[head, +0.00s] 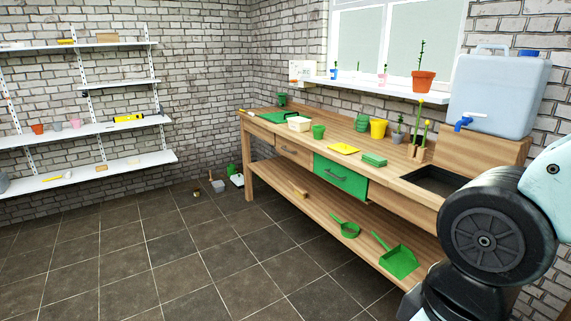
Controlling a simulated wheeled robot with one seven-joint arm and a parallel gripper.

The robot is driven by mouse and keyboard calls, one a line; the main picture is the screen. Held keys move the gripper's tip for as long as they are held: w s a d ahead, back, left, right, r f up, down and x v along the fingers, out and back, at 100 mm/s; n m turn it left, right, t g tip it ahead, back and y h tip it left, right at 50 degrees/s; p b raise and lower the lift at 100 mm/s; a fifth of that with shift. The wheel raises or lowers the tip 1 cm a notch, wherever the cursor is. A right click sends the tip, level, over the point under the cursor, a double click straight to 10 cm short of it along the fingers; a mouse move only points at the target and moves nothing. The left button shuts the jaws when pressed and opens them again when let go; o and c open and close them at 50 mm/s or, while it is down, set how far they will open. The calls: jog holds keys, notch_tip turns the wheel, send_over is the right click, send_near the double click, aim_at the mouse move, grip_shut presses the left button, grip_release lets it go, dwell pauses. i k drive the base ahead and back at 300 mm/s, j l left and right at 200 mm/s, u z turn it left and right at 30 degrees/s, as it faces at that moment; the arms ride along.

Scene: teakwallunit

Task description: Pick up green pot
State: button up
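A small green pot (319,131) stands upright on the wooden workbench (345,143), near its front edge and above the drawers. It is between a cream-coloured tub on its left and a yellow flat item on its right. Nothing hides it. My arm shows at the right edge of the head view, apart from the bench items. My gripper is out of the frame.
A yellow pot (378,129), a green block-like item (373,160) and a yellow flat item (343,149) share the benchtop. A green drawer (340,178) is at the bench front. A water container (498,95) stands at right. The tiled floor (170,260) is mostly clear.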

aim_at(319, 130)
jog(key=i+j+u, duration=0.15)
jog(key=i+u, duration=0.25)
jog(key=i, duration=0.6)
jog(key=i+l+u, duration=0.15)
jog(key=i+u, duration=0.2)
jog(key=i, duration=0.65)
jog(key=i+z, duration=0.3)
jog(key=i, duration=0.2)
jog(key=i+j+z, duration=0.25)
jog(key=i, duration=0.25)
jog(key=i+j+z, duration=0.3)
jog(key=i, duration=0.15)
jog(key=i+l, duration=0.05)
